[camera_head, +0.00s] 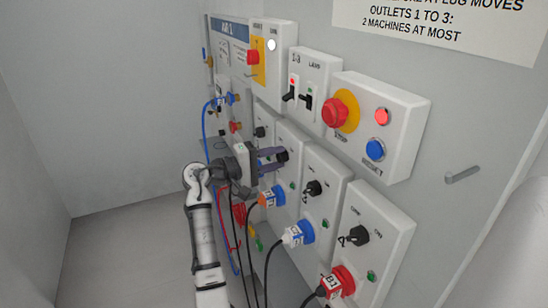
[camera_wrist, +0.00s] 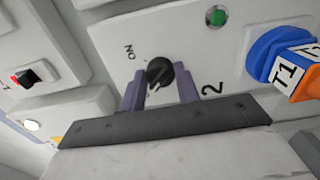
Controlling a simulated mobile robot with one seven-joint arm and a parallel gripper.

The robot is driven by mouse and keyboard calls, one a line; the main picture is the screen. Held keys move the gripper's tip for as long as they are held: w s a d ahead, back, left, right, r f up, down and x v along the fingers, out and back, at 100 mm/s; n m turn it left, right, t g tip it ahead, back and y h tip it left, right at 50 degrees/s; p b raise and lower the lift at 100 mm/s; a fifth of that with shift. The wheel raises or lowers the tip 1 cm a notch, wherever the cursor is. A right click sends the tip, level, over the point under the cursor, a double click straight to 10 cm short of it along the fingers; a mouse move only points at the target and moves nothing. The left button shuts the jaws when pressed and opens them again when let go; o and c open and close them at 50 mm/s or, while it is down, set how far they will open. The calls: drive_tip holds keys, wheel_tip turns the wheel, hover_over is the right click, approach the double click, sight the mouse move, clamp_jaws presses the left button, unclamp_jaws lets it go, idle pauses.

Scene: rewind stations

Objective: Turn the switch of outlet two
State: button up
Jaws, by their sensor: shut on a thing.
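The switch of outlet two is a black round knob (camera_wrist: 158,71) on a light panel, between an "ON" label and a large "2" in the wrist view. My gripper (camera_wrist: 160,82) has its two purple fingers on either side of the knob and is shut on it. A green lamp (camera_wrist: 215,16) is on the same panel, with a blue and orange plug (camera_wrist: 283,60) marked T1 beside it. In the head view my gripper (camera_head: 280,157) reaches the panel from the left, and its fingers partly hide the knob. I cannot tell exactly where the knob points.
Neighbouring panels carry a black knob (camera_head: 313,188) with a white-blue plug (camera_head: 298,234), and a black knob (camera_head: 355,236) with a red plug (camera_head: 337,284). Above are a red stop button (camera_head: 336,112), a blue button (camera_head: 376,150) and toggle switches (camera_head: 306,98). Cables hang below.

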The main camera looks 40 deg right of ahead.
drive_tip(key=o, duration=1)
drive_tip(key=shift+b+v, duration=2.35)
drive_tip(key=shift+v, duration=4.55)
